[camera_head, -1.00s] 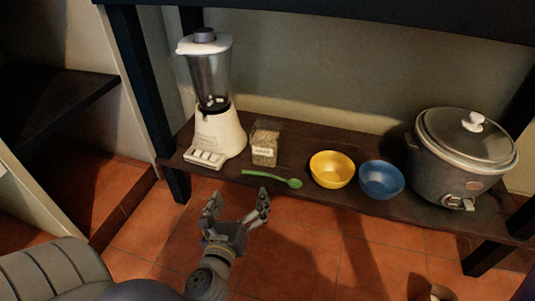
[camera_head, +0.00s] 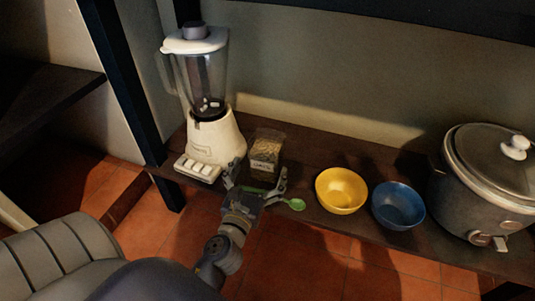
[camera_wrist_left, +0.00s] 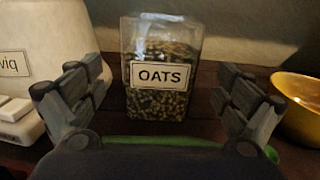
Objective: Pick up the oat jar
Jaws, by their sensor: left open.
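The oat jar (camera_head: 266,150) is a clear, squarish jar with a white label, upright on the dark wooden shelf. In the left wrist view the jar (camera_wrist_left: 162,98) stands straight ahead, its label reading OATS. My left gripper (camera_head: 256,178) is open and empty just in front of the jar. In the left wrist view its fingers (camera_wrist_left: 158,98) stand apart, one to each side of the jar in the picture, with the jar beyond them. My right gripper is not in view, apart from what may be a small part at the lower right edge.
A white blender (camera_head: 213,135) stands close left of the jar. A green spoon (camera_head: 296,204) lies under and beside my left gripper. A yellow bowl (camera_head: 341,191), a blue bowl (camera_head: 398,206) and a rice cooker (camera_head: 486,185) stand to the right. A dark post (camera_head: 130,85) is at the left.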

